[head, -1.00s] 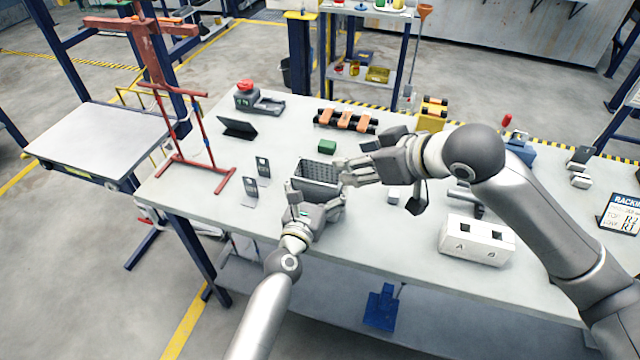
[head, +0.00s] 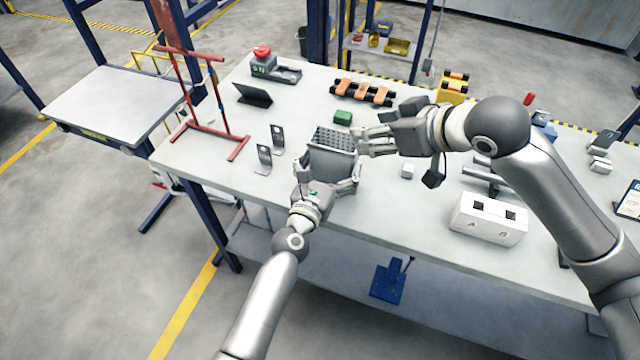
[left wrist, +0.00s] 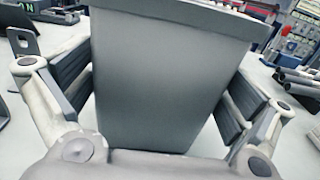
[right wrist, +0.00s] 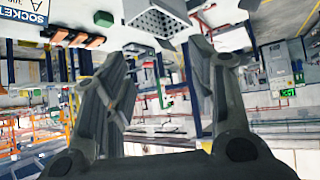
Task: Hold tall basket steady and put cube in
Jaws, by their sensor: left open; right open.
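The tall grey basket (head: 333,162) stands upright on the table, with a dark grid-like top. My left gripper (head: 330,176) is open, with one finger on each side of the basket. In the left wrist view the basket wall (left wrist: 155,80) fills the middle between the fingers; I cannot tell whether they touch it. My right gripper (head: 364,141) is open and empty, its fingertips close to the basket's right rim. A small pale cube (head: 407,171) lies to the right of the basket. A green block (head: 343,118) lies behind it; which one is the task's cube is unclear.
Two small grey brackets (head: 264,158) stand left of the basket, and a red frame (head: 236,150) further left. A black rack with orange bands (head: 362,92) lies at the back. The table's front left is clear.

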